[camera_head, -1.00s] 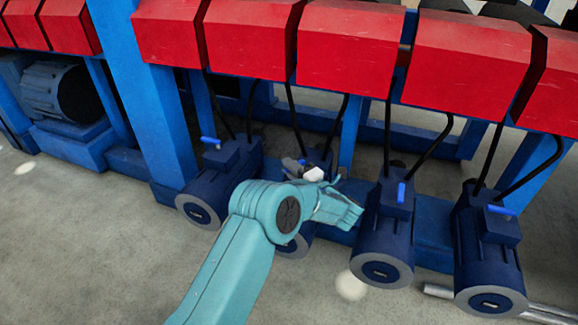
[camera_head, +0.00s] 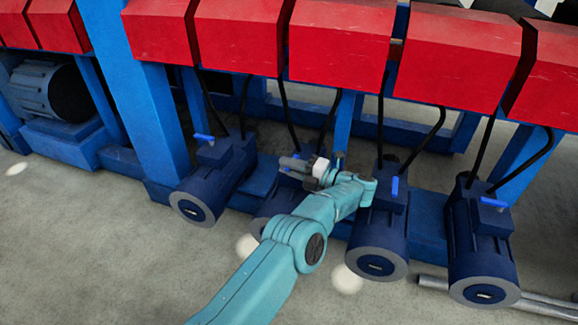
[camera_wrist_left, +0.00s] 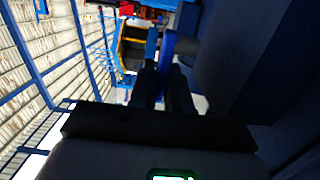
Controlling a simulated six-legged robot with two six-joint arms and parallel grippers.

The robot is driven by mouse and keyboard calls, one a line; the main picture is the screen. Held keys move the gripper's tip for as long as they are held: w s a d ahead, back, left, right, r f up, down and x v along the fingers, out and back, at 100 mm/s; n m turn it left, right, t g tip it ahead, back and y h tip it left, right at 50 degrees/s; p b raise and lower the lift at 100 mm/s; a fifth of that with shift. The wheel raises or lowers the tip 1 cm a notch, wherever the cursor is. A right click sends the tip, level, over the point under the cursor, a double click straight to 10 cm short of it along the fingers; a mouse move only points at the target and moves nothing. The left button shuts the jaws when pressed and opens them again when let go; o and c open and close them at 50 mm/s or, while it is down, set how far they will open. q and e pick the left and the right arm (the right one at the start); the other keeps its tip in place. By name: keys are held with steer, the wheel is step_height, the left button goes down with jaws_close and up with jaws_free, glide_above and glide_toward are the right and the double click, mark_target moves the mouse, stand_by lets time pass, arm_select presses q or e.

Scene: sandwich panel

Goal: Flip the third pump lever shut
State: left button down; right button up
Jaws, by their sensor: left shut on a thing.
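Several dark blue pumps stand in a row in the head view. My left gripper (camera_head: 291,163) reaches in from the right at the pump second from the left (camera_head: 273,205), which is third from the right; my arm hides much of this pump. In the left wrist view, the fingers (camera_wrist_left: 164,82) are shut on a blue lever (camera_wrist_left: 168,46). In the head view this lever is mostly hidden by the gripper. The other levers show: the leftmost (camera_head: 204,137) sticks out left, one (camera_head: 395,187) stands along its pump, and the rightmost (camera_head: 493,202) lies crosswise. My right gripper is out of view.
Red boxes (camera_head: 340,42) overhang the pumps, with black hoses (camera_head: 380,130) running down to them. A thick blue post (camera_head: 135,110) stands left. Metal pipes (camera_head: 540,303) lie at lower right. The grey floor (camera_head: 100,250) in front is clear.

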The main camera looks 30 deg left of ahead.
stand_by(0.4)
arm_select(q)
steer(key=c, duration=1.2)
jaws_free()
steer(key=shift+a+r+t, duration=0.1)
steer(key=shift+a+t, duration=0.05)
steer(key=shift+t, duration=0.15)
